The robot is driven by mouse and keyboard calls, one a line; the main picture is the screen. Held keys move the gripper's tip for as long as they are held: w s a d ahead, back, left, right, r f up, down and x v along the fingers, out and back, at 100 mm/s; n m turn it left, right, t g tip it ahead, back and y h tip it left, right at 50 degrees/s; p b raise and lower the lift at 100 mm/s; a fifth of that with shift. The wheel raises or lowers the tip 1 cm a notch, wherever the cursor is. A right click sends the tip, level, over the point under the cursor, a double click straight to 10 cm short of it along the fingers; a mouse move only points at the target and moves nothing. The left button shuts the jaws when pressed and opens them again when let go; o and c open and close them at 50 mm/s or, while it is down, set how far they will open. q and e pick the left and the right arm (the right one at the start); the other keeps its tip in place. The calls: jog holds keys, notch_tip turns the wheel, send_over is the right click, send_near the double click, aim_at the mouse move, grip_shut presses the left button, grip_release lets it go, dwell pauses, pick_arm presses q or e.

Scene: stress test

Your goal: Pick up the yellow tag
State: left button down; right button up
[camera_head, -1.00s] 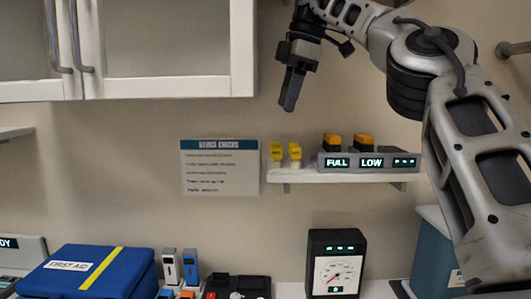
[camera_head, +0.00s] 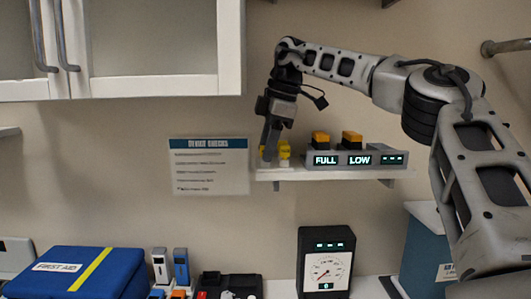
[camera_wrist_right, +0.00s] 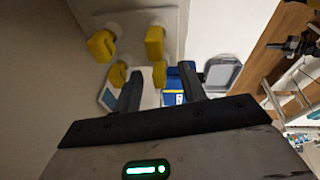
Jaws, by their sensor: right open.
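Small yellow tags (camera_head: 285,149) on white holders stand at the left end of the wall shelf, partly hidden by my right gripper (camera_head: 269,147). In the right wrist view, several yellow pieces show: one at upper left (camera_wrist_right: 101,45), one at upper middle (camera_wrist_right: 155,42), one by the left finger (camera_wrist_right: 118,75) and one between the fingers (camera_wrist_right: 160,73). My right gripper (camera_wrist_right: 161,84) points down, open, with its fingers at the tags. I cannot tell if they touch. My left gripper is not in view.
The shelf (camera_head: 290,175) also bears a grey dock (camera_head: 335,168) reading FULL and LOW with two orange-topped blocks. A notice (camera_head: 208,167) hangs to the left. A white cabinet (camera_head: 232,50) is above left. Below are a blue first aid case (camera_head: 60,275) and a gauge (camera_head: 326,262).

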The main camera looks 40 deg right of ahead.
grip_shut()
pick_arm(q)
jog(key=shift+a, duration=0.1)
pick_arm(e)
jog(key=shift+r, duration=0.1)
